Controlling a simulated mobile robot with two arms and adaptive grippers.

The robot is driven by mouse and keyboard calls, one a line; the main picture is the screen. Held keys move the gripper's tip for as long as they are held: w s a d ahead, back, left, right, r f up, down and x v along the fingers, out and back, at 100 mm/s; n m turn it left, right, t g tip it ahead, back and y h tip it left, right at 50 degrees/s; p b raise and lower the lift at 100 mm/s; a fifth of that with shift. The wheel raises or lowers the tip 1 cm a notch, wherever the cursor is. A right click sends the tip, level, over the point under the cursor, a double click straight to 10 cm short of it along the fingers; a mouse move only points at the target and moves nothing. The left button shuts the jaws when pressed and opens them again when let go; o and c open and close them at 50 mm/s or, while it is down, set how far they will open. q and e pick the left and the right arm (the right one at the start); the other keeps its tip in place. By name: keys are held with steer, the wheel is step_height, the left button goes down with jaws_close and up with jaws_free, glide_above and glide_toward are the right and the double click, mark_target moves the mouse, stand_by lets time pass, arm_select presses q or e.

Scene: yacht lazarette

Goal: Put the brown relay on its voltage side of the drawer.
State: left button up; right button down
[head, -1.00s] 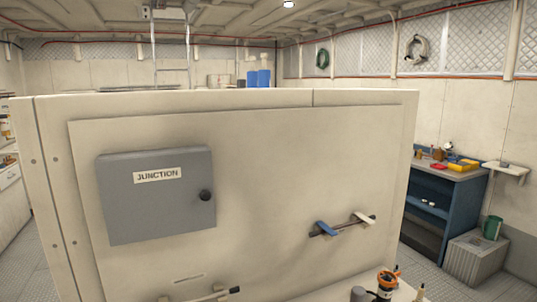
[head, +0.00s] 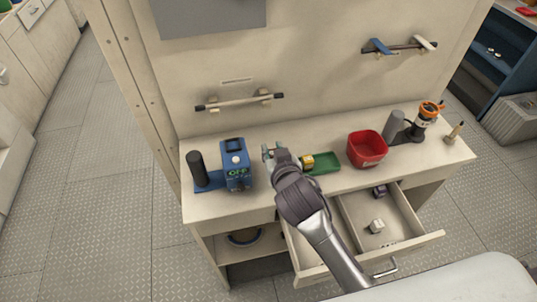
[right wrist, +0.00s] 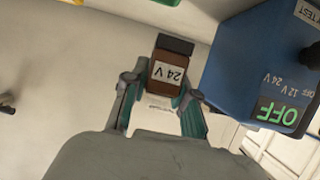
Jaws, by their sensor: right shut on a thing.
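The brown relay (right wrist: 167,75) carries a "24 V" label, which reads upside down in the right wrist view. My right gripper (right wrist: 160,100) is shut on it, with one finger on each side. In the head view my right gripper (head: 272,153) is over the worktop, just right of the blue test box, and hides most of the relay. The drawer (head: 408,246) is pulled open below the worktop, with a divider (head: 345,222) inside. A pale relay (head: 376,226) and a dark relay (head: 380,191) lie right of the divider. My arm covers much of the left side. My left gripper is not in view.
The blue test box (head: 235,172) reads "OFF"; in the right wrist view it stands close right of the relay. A green tray (head: 326,164) with a yellow block (head: 306,161) and a red bin (head: 367,149) stand to the right. Rail handles (head: 240,102) project from the panel.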

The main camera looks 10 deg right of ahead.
steer(key=shift+w+a+f, duration=0.6)
steer(key=shift+w+a, duration=0.05)
steer(key=shift+a, duration=0.1)
steer(key=shift+f, duration=2.1)
steer(key=shift+f, duration=0.2)
steer(key=c, duration=0.9)
jaws_free()
steer(key=shift+r, duration=0.1)
